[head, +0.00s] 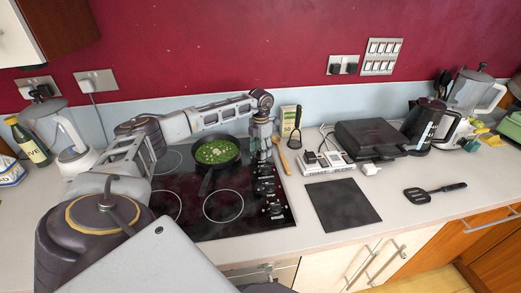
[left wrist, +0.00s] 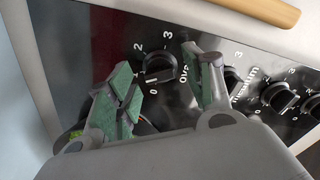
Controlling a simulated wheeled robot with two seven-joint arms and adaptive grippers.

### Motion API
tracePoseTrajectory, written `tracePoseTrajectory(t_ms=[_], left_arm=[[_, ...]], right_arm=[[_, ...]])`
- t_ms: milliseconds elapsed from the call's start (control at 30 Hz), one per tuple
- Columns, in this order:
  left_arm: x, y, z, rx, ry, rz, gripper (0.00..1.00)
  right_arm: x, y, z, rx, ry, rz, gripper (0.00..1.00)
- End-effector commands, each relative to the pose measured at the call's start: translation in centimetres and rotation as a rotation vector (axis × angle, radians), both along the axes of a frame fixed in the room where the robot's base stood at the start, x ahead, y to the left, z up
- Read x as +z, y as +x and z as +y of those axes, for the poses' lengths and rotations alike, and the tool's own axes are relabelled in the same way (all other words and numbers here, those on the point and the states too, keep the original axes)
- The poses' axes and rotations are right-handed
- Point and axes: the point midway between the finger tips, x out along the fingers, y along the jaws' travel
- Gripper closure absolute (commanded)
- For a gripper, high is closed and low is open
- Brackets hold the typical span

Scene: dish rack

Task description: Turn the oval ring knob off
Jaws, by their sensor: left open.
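The oval ring knob (left wrist: 160,68) is a round black knob on the black panel, with numbers around it and a label beginning "ov" beside it in the left wrist view. Its exact setting is too small to tell. My left gripper (left wrist: 165,88) is open, with one green-padded finger to the left of the knob and the other to its right; I cannot tell whether they touch it. In the head view the left gripper (head: 262,147) points down over the far end of the knob row, where it hides the knob. My right gripper is not in view.
More knobs (left wrist: 280,97) run along the hob's right side (head: 275,209). A pan of green food (head: 216,152) sits on the hob, left of the gripper. A wooden spoon (head: 281,155) lies close to the gripper's right. A dark board (head: 343,205) lies further right.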

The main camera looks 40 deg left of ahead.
Motion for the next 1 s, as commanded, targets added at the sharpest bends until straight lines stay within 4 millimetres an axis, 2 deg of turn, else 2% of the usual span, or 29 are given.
tracePoseTrajectory(t_ms=[33,300,400,767,1000], left_arm=[[0.0,0.0,0.0,0.000,0.000,0.000,0.49],[0.0,0.0,0.0,0.000,0.000,0.000,0.84],[0.0,0.0,0.0,0.000,0.000,0.000,0.94],[0.0,0.0,0.0,0.040,0.000,0.000,0.94],[0.0,0.0,0.0,0.145,0.001,0.001,0.94]], right_arm=[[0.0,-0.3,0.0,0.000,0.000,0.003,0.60],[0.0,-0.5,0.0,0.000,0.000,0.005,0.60],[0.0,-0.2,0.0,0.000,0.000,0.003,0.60],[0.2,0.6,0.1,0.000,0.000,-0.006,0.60],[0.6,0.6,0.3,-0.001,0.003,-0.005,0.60]])
